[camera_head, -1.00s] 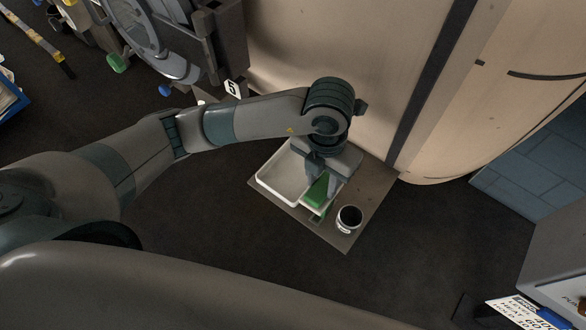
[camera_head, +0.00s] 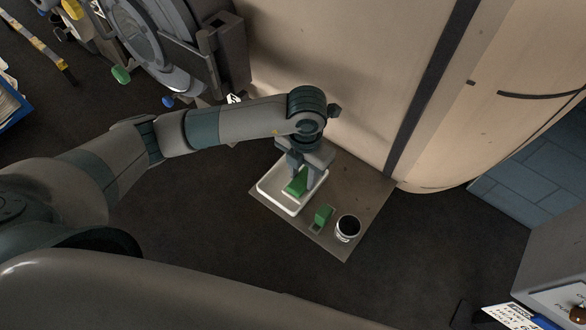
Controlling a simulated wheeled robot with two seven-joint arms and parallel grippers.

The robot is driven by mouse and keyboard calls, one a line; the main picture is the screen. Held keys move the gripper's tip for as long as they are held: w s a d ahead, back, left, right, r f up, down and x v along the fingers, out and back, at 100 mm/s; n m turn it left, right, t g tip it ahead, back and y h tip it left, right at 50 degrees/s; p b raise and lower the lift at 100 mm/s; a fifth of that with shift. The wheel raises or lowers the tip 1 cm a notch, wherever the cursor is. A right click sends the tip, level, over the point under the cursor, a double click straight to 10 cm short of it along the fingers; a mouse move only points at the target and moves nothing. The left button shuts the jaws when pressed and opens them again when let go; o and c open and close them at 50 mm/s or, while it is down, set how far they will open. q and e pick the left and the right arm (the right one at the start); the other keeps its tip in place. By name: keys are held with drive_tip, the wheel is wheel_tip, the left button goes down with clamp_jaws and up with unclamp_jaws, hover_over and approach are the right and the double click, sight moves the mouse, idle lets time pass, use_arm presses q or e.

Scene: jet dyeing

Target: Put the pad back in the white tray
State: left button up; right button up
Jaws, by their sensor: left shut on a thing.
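The white tray (camera_head: 270,198) lies on a flat grey-brown mat (camera_head: 350,190) at the foot of a large beige cylinder. My left gripper (camera_head: 299,182) points down over the right part of the tray. It is shut on the green pad (camera_head: 295,189), which shows between and below its fingers, within the tray's outline. I cannot tell whether the pad touches the tray floor. My right gripper is not in view.
A smaller green block (camera_head: 323,214) sits on the mat just right of the tray. A white cup with dark contents (camera_head: 348,228) stands beside it. The beige cylinder (camera_head: 350,70) rises close behind the mat. Dark floor in front is clear.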

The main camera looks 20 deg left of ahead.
use_arm(q)
drive_tip(key=w+a+f+p, duration=0.1)
drive_tip(key=w+a, duration=0.1)
drive_tip(key=w+a+f, duration=0.1)
drive_tip(key=f, duration=0.1)
drive_tip(key=shift+w+a+f+p, duration=0.1)
drive_tip(key=shift+w+a+p, duration=0.3)
drive_tip(key=shift+f+p, duration=1.1)
drive_tip(key=shift+f, duration=0.85)
drive_tip(key=shift+f, duration=0.1)
